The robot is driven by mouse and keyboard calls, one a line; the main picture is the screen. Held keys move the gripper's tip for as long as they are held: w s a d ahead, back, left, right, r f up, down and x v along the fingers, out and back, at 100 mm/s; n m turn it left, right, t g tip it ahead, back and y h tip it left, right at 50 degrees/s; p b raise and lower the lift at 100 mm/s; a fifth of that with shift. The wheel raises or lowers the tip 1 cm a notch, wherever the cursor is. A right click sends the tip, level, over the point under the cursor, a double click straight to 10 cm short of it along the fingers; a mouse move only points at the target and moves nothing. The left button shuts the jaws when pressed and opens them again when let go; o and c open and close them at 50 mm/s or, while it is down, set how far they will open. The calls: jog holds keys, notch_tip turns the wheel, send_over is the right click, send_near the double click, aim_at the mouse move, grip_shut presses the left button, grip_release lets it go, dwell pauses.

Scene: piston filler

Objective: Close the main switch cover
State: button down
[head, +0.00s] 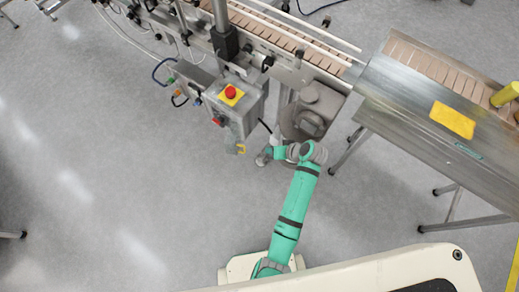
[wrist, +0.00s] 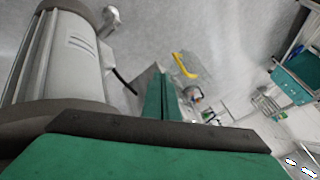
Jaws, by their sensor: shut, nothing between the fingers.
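The main switch cover looks like a clear panel with a yellow handle (head: 241,149), at the lower edge of the grey control box (head: 243,122). In the wrist view the yellow handle (wrist: 184,66) sits just right of my fingertips, with a see-through panel beside it. The cover appears to stand out from the box; its exact angle is hard to tell. My gripper (head: 264,157) is right of the handle in the head view, apart from it. In the wrist view my green fingers (wrist: 160,96) are together and empty. The switch behind the cover is not clearly seen.
A red button on a yellow plate (head: 231,92) and a red knob (head: 217,121) are on the box. A grey cylindrical motor (head: 310,115) stands close right of my gripper and fills the left of the wrist view (wrist: 65,60). The floor left of the box is clear.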

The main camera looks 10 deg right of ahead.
aim_at(238, 139)
jog(key=w+a+f, duration=0.4)
jog(key=a+f, duration=0.3)
jog(key=shift+w+a+f, duration=0.35)
jog(key=shift+a, duration=0.05)
dwell(0.3)
